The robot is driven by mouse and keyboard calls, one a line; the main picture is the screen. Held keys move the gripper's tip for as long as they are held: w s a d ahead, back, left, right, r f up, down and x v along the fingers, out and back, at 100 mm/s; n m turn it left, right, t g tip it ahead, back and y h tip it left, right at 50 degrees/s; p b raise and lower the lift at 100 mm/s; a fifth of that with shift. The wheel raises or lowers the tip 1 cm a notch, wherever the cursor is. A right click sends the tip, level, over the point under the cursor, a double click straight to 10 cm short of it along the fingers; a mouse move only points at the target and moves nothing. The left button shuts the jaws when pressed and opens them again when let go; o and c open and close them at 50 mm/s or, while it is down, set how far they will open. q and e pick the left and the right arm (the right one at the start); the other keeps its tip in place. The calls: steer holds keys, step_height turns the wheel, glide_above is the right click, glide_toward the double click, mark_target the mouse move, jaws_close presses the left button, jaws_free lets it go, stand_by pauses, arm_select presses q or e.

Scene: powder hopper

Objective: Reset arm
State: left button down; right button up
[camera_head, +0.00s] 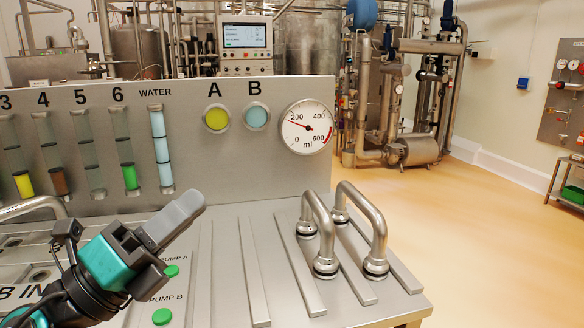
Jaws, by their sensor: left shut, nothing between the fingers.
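My left gripper (176,218) is in the lower left of the head view, over the steel counter top, pointing up and to the right. Its grey fingers are together with nothing between them. It is left of the two bent steel pipes and in front of the lower panel, below the WATER tube (161,150). The green PUMP A button (171,271) and green PUMP B button (162,316) show just beside and below it. My right gripper is not in view.
Two bent steel pipes (318,225) (372,222) stand at the counter's right side. The upright panel carries labelled tubes, round windows A (216,118) and B (256,116), and a dial gauge (307,127). A screen (245,38) stands behind. Open floor lies to the right.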

arm_select(q)
steer(key=a+f+n+y, duration=0.6)
steer(key=f+n+y, duration=0.35)
steer(key=n, duration=0.45)
steer(key=a+f+n+y, duration=0.6)
steer(key=f+n+y, duration=0.3)
steer(key=n, duration=0.4)
steer(key=s+d+f+n+g+h, duration=0.1)
steer(key=s+d+f+n+g, duration=0.15)
steer(key=s+f+g, duration=0.5)
steer(key=s+d+f+n+g+h, duration=0.1)
steer(key=s+d+f+n+g, duration=0.3)
steer(key=s+f, duration=0.65)
steer(key=w+f+m+t+h, duration=0.1)
steer(key=w+f+t+h, duration=0.1)
steer(key=w+f+t, duration=0.4)
steer(key=shift+w+d+f+m+b, duration=0.3)
steer(key=shift+d+f+m, duration=0.05)
steer(key=shift+f, duration=0.75)
